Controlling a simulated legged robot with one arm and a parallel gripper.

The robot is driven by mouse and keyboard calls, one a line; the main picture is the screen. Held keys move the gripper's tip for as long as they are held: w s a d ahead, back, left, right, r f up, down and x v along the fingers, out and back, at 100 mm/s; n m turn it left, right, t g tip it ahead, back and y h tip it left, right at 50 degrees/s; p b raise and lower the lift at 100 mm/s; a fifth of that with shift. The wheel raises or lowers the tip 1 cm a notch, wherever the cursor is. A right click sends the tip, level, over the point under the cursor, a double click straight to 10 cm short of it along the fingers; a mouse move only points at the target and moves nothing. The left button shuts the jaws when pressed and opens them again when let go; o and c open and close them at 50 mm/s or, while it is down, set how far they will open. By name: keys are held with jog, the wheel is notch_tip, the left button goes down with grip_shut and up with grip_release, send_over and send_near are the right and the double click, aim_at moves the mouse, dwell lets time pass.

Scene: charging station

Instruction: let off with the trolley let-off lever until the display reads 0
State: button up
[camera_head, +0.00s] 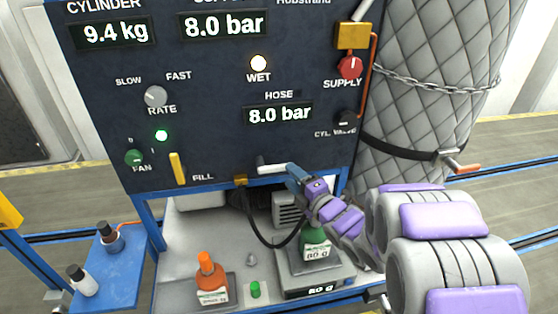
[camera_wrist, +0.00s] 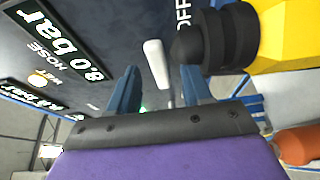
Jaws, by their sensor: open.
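A lever with a white handle (camera_head: 272,167) sits low on the dark panel. In the wrist view its white handle (camera_wrist: 156,62) shows between my two fingers, with a gap on each side. Lettering ending in "OFF" (camera_wrist: 183,15) is beside it. My gripper (camera_head: 294,174) is open at the right end of the handle, and no contact is visible. The hose display (camera_head: 280,114) reads 8.0 bar and also shows in the wrist view (camera_wrist: 60,52). The lever's mount is partly hidden.
A yellow part with a black knob (camera_wrist: 230,35) is close by my right finger in the wrist view. Below the panel, a green bottle (camera_head: 315,246) stands on a scale and an orange bottle (camera_head: 211,279) on the shelf. A padded cylinder (camera_head: 425,80) is at right.

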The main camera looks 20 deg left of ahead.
aim_at(283, 170)
jog(key=p+x, duration=0.1)
jog(key=x, duration=0.4)
jog(key=shift+w+a+r+p, duration=0.1)
jog(key=shift+a+r+p, duration=0.1)
jog(key=shift+p, duration=0.1)
jog(key=shift+p+x, duration=0.3)
jog(key=shift+x, duration=0.6)
jog(key=shift+f, duration=0.1)
jog(key=shift+f, duration=0.1)
grip_shut()
jog(key=shift+d, duration=0.1)
